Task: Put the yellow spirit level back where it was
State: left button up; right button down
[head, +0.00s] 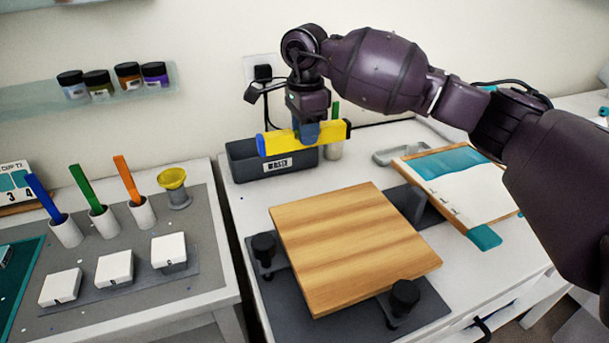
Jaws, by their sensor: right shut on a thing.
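The yellow spirit level (325,133) is a long bar with a blue end, seen in the head view. My right gripper (305,132) is shut on it and points down, holding it roughly level. In the picture the level overlaps the dark grey waste bin (243,166) at the back of the right table; I cannot tell its exact height above it. The gripper hides part of the level's middle. My left gripper is not in view.
A wooden board (350,245) rests on a dark stand with black knobs (403,295). A teal and white panel (455,180) lies to the right. On the left table stand cups with coloured sticks (65,230), a yellow funnel (172,180) and white blocks (114,269).

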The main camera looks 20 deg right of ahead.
send_over(305, 187)
notch_tip(305, 187, down, 6)
jog(key=shift+r, duration=0.25)
jog(key=shift+f+b, duration=0.35)
jog(key=shift+f, duration=2.4)
jog(key=shift+f, duration=0.15)
jog(key=c, duration=0.9)
grip_release()
jog(key=shift+o, duration=0.3)
